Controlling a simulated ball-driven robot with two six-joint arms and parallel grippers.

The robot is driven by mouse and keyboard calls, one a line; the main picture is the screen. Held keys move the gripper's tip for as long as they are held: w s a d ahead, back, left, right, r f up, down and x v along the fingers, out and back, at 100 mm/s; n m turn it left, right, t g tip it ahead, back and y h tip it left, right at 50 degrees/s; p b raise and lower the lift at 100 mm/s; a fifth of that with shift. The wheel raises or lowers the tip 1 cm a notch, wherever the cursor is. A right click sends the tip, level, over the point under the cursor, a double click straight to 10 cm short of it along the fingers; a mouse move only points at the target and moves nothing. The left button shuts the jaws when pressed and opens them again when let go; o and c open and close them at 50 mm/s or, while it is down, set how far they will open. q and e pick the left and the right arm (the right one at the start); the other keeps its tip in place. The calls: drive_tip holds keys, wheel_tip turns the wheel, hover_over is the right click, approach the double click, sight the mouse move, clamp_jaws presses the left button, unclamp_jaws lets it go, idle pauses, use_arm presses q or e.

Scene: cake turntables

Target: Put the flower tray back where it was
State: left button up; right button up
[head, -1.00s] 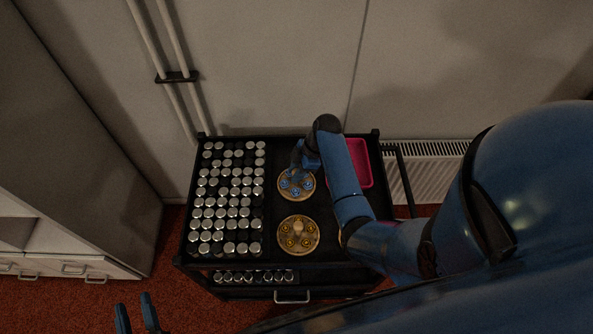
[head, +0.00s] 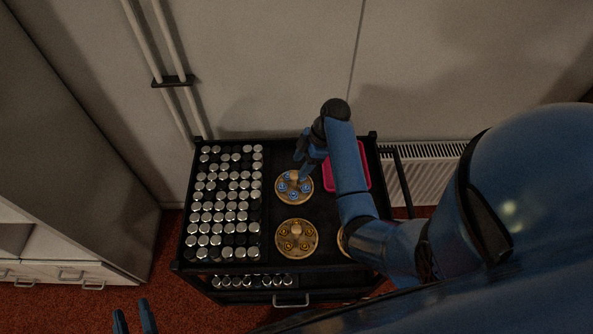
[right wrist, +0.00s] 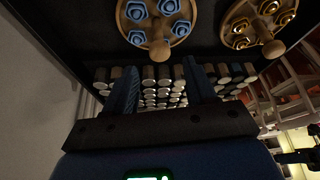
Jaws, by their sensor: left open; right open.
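A round wooden tray with several blue flower-like pieces and a central knob (head: 294,188) lies flat on the black cart top. It also shows at the top of the right wrist view (right wrist: 157,22). A similar tray with gold pieces (head: 297,239) lies nearer; it is also in the right wrist view (right wrist: 254,22). A third round edge (head: 342,241) is mostly hidden by my right arm. My right gripper (head: 301,163) is open and empty at the far side of the blue tray; the wrist view shows its spread fingers (right wrist: 161,66). My left gripper (head: 130,306) is open, low at the left.
Rows of silver and black capped cylinders (head: 226,203) fill the left of the cart (head: 268,165). A pink bin (head: 327,177) is partly behind my right arm. A wall stands behind the cart, with a radiator (head: 425,178) at right.

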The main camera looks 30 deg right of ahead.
drive_tip(key=v, duration=0.6)
drive_tip(key=shift+p, duration=0.4)
drive_tip(key=shift+f, duration=0.1)
drive_tip(key=w+d+r+m+t+h, duration=0.5)
drive_tip(key=w+m+t, duration=0.5)
drive_tip(key=m, duration=0.1)
drive_tip(key=s+a+r+m+t, duration=0.1)
drive_tip(key=s+a, duration=0.3)
drive_tip(key=s, duration=0.7)
drive_tip(key=s+a+r+m+t, duration=0.1)
drive_tip(key=s+a, duration=0.4)
drive_tip(key=s, duration=0.6)
drive_tip(key=s+a+r+m+t, duration=0.2)
drive_tip(key=s+a+t, duration=0.2)
drive_tip(key=s, duration=0.7)
drive_tip(key=shift+s+a+t, duration=0.25)
drive_tip(key=shift+a+t, duration=0.15)
drive_tip(key=shift+a, duration=0.05)
